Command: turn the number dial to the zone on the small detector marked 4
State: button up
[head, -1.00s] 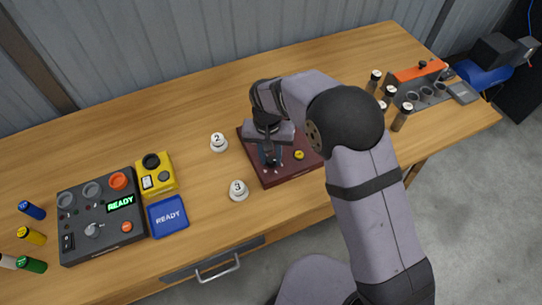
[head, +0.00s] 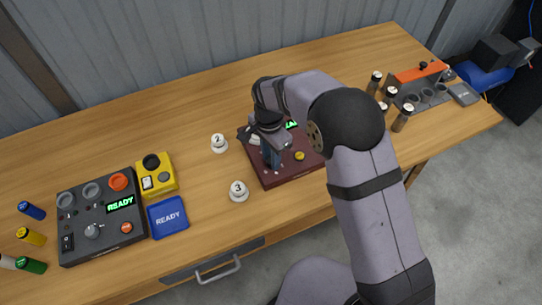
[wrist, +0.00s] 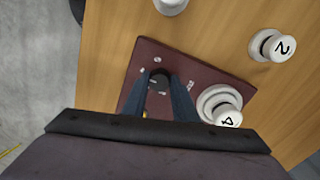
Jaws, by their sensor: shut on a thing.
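The number dial is a black knob (wrist: 158,83) on a dark red panel (wrist: 152,55), which also shows in the head view (head: 280,181). My gripper (wrist: 159,86) is shut on the dial, one finger on each side of it. In the head view my gripper (head: 271,166) hides the dial. The small white detector marked 4 (wrist: 222,112) sits on the panel, to the right in the wrist view; my gripper mostly hides it in the head view. Small pale marks surround the dial, too small to read, so its setting cannot be told.
White detectors marked 2 (head: 219,143) and 3 (head: 238,191) stand on the table left of the panel. A yellow button (head: 299,156) is on the panel. A grey control box (head: 80,225) and blue READY tile (head: 168,216) lie left. Dark cylinders (head: 401,119) stand right.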

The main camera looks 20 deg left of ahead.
jog(key=shift+m, duration=0.3)
jog(key=o, duration=1)
jog(key=shift+o, duration=0.2)
jog(key=shift+w+a+r+b, duration=0.1)
jog(key=shift+r+b, duration=0.4)
jog(key=shift+r, duration=1.35)
jog(key=shift+a+r+b, duration=0.1)
jog(key=shift+r+b, duration=0.4)
jog(key=shift+r, duration=1.35)
